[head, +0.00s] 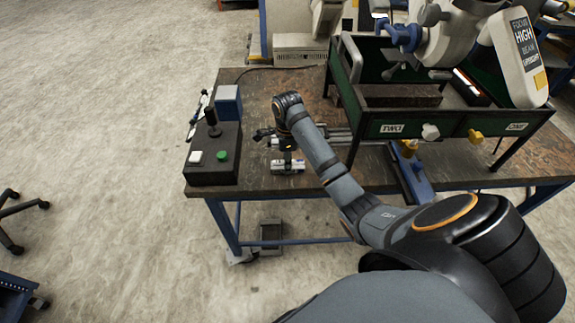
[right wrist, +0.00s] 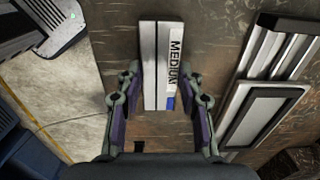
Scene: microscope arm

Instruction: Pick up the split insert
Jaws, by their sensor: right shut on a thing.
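The split insert (right wrist: 150,62) is a silver block with a dark lengthwise line, a white label reading MEDIUM and a blue patch. In the head view the insert (head: 288,168) is small and sits at the table's front edge, below my right gripper (head: 287,157). In the right wrist view my right gripper (right wrist: 160,92) has a finger on each side of the insert and is shut on it. I cannot tell whether the insert touches the tabletop. My left gripper is not in view.
A green-sided frame (head: 460,128) carrying machinery stands at the right. Metal rails (right wrist: 262,85) lie right of the insert. Bare tabletop lies behind the gripper.

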